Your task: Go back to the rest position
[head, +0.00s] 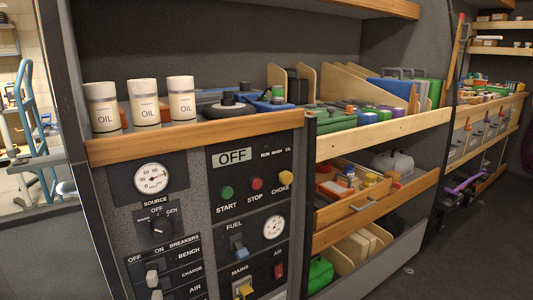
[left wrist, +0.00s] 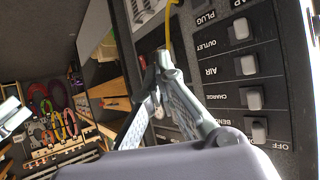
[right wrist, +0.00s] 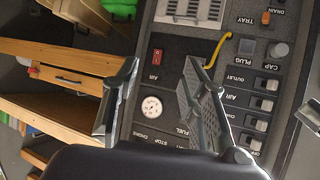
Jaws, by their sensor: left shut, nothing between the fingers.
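Neither of my grippers shows in the head view. In the left wrist view my left gripper (left wrist: 163,66) is shut, with its fingertips together and nothing between them. It is in front of the dark switch panel (left wrist: 272,92), apart from the switches as far as I can tell. In the right wrist view my right gripper (right wrist: 160,66) is open and empty, its two fingers well apart. Behind it are the same kind of panel (right wrist: 165,130) and a wooden shelf unit. Several coloured cord loops (left wrist: 57,125) hang far off in the left wrist view.
The control panel (head: 198,180) with gauges and switches stands close in front. Oil cans (head: 145,102) stand on the wooden ledge (head: 195,143) above it. Open shelves and drawers (head: 375,200) project at the right. A thin yellow piece (right wrist: 218,50) sticks out from the panel.

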